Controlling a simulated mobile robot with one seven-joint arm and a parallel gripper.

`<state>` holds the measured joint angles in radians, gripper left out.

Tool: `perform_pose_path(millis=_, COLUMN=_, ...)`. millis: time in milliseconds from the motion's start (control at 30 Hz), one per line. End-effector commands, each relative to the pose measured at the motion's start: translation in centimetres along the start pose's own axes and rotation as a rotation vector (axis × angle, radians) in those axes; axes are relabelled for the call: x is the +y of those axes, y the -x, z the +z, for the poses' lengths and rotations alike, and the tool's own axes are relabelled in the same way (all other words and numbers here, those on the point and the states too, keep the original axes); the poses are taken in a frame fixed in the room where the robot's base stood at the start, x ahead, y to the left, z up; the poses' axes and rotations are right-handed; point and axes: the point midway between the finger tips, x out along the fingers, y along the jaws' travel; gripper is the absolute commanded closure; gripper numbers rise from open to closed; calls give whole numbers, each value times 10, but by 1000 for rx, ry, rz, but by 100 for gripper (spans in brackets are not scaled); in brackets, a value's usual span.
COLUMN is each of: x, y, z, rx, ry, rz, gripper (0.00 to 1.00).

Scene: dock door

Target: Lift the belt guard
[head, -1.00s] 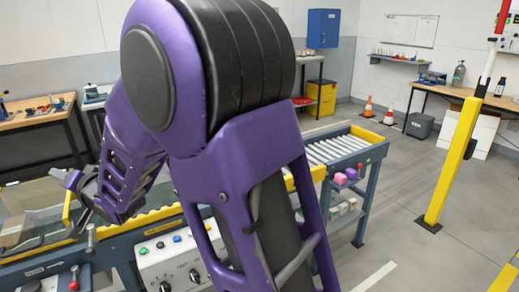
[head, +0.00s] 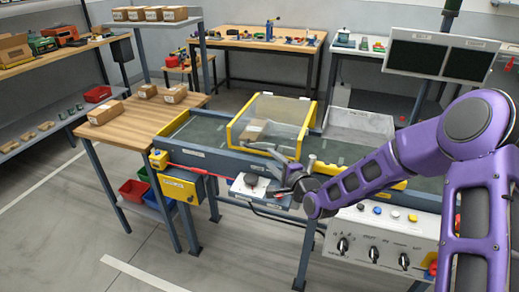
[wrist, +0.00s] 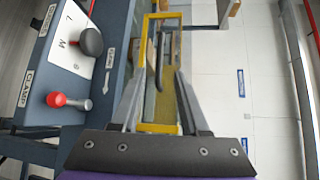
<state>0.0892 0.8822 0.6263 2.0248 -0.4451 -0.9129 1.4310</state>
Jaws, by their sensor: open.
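The head view does not clearly show whether a finger touches the guard.
A small control box with a black knob (wrist: 91,41) and a red-tipped lever (wrist: 57,99) sits beside my gripper. A knob panel (head: 380,238) stands on the conveyor's front right. A wooden table with boxes (head: 128,116) adjoins the belt's left end. The floor in front is clear.

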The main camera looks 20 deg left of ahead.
Motion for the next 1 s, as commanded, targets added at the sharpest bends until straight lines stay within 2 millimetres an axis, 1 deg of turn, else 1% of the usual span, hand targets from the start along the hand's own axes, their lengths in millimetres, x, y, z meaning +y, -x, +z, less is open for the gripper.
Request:
perform_pose_path(millis=33, x=1, y=-12, z=2, rx=-3, ry=1, rz=0, gripper=55)
perform_pose_path(millis=200, x=1, y=-48, z=1, rx=-1, ry=-1, rz=0, gripper=55)
perform_pose_path(millis=300, x=1, y=-66, z=1, rx=-1, ry=0, rz=0, gripper=55)
perform_pose_path(millis=400, x=1, y=-79, z=0, rx=0, ry=1, rz=0, gripper=55)
perform_pose_path(millis=500, x=1, y=-88, z=0, rx=0, ry=0, rz=2, gripper=55)
perform_pose_path(millis=600, x=1, y=-93, z=0, rx=1, ry=0, rz=1, gripper=55)
perform_pose_path(millis=900, x=1, y=-94, z=0, rx=1, ry=0, rz=2, gripper=55)
perform_pose_path(millis=967, x=1, y=-94, z=0, rx=1, ry=0, rz=2, gripper=64)
perform_pose_path(millis=1000, x=1, y=-94, z=0, rx=1, ry=0, rz=2, gripper=72)
